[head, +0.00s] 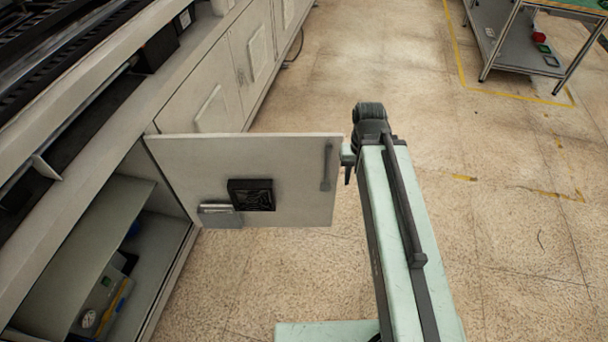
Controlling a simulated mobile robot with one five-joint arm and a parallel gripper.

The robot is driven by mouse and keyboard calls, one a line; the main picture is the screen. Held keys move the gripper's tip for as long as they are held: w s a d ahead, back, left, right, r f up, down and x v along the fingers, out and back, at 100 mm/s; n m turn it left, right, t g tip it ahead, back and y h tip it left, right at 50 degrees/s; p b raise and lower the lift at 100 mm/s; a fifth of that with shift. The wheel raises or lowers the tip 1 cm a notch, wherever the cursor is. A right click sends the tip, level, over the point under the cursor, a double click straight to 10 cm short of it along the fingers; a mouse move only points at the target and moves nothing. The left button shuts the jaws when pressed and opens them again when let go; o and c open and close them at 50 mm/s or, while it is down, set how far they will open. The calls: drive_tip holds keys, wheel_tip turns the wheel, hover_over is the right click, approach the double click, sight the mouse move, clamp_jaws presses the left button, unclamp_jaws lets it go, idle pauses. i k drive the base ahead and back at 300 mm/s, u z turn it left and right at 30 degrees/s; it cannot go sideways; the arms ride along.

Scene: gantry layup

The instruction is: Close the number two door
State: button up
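A pale cabinet door (290,172) stands wide open, swung out from the long machine base with its hinge side at the left. A dark handle strip shows near its free edge, and a black box and a small grey holder are on the face toward me. No number shows on it. The cabinet opening (150,252) is exposed at the lower left. My gripper (347,168) is just right of the door's free edge, near or touching it; I cannot tell which. My arm partly hides it, and its finger opening is unclear.
Inside the cabinet are a shelf panel (88,255), a gauge (88,318) and a yellow item. Further closed doors (212,95) line the machine beyond. A metal cart (505,50) stands at the upper right. The speckled floor (520,220) on the right is clear.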

sight(205, 168)
drive_tip(key=z, duration=0.8)
drive_tip(key=i, duration=4.95)
drive_tip(key=u, duration=4.8)
drive_tip(key=i, duration=1)
drive_tip(key=u, duration=0.05)
